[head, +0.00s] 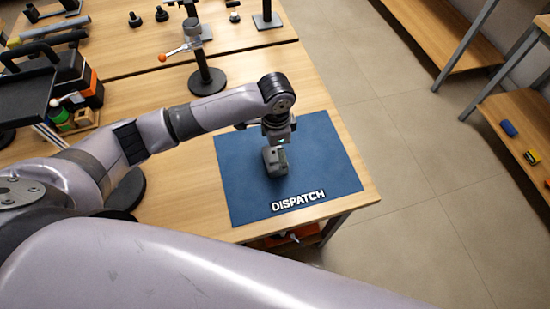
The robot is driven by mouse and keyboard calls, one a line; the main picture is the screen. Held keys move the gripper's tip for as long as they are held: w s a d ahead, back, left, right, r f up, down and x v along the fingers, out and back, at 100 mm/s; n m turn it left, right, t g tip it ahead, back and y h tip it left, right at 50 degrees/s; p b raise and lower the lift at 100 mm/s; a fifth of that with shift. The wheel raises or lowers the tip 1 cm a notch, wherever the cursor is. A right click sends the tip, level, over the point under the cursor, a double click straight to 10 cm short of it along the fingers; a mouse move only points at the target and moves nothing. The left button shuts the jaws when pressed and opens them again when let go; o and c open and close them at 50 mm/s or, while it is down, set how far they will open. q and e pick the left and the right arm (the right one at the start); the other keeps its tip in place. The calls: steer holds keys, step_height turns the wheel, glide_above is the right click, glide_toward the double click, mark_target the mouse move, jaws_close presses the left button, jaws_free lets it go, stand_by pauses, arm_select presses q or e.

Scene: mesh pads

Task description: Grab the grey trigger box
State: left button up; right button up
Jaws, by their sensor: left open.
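The grey trigger box (275,161) stands on the blue mat (331,170) marked DISPATCH, near the table's right corner. My left gripper (274,143) is right above the box, pointing down, with its fingers at the box's top. It is open; the fingers are small here and I cannot tell whether they touch the box. The upper part of the box is partly hidden by the gripper. My right gripper is not in view.
A black-based stand (207,80) with an orange-tipped lever is behind my left arm. Black tools and trays (40,80) crowd the table's left. The mat around the box is clear. Shelves (515,130) stand across the floor at right.

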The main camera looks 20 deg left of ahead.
mark_target(275, 157)
arm_select(q)
step_height(275, 157, down, 4)
steer(key=shift+s+a+r+p, duration=0.1)
steer(key=shift+s+p, duration=0.05)
steer(key=shift+p, duration=0.25)
steer(key=shift+f, duration=0.4)
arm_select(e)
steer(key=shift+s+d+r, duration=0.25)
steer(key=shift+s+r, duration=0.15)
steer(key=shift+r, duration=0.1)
arm_select(q)
steer(key=c, duration=1.6)
steer(key=shift+r, duration=0.1)
